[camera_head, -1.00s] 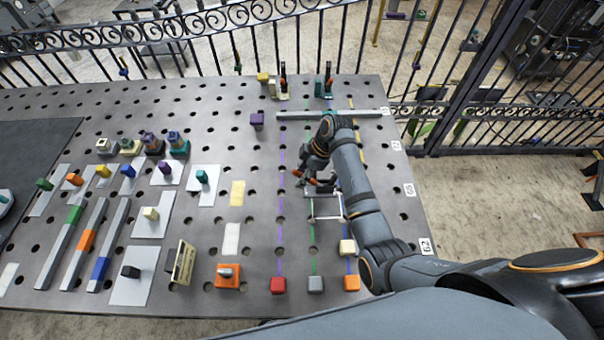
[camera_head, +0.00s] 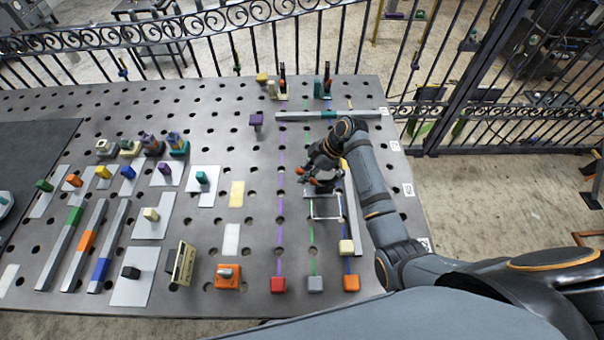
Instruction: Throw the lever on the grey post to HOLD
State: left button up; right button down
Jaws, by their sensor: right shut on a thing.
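My right gripper (camera_head: 314,180) is over the right part of the perforated table, at the far end of a thin white frame (camera_head: 326,217). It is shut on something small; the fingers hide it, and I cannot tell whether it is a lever. A grey block (camera_head: 316,284) sits at the near end of a green line, between a red block (camera_head: 278,284) and an orange block (camera_head: 351,283). I cannot make out a grey post with a lever or any HOLD lettering. My left gripper is not in view.
A grey bar (camera_head: 300,116) lies across the lines' far part. A long bar with a cream block (camera_head: 346,246) is right of the frame. An orange base with a grey knob (camera_head: 228,275) and a small sign (camera_head: 183,265) stand left. An iron fence is behind.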

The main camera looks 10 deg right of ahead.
aim_at(316, 180)
jog(key=shift+s+d+r+t+y+b, duration=0.15)
jog(key=shift+d+y+b, duration=0.2)
jog(key=shift+d+y, duration=0.2)
jog(key=shift+d+r+t+y+b, duration=0.1)
jog(key=shift+d+t+y+b, duration=0.05)
jog(key=shift+d+y+b, duration=0.35)
jog(key=d+y+b, duration=0.1)
jog(key=y+b, duration=0.1)
jog(key=shift+s+d+r+b, duration=0.15)
jog(key=shift+r+b, duration=0.05)
jog(key=shift+b, duration=0.1)
jog(key=shift+s+d+r+y+b, duration=0.1)
jog(key=shift+d+r+y+b, duration=0.2)
jog(key=shift+y+b, duration=0.3)
jog(key=shift+t, duration=0.3)
jog(key=c, duration=1.3)
grip_release()
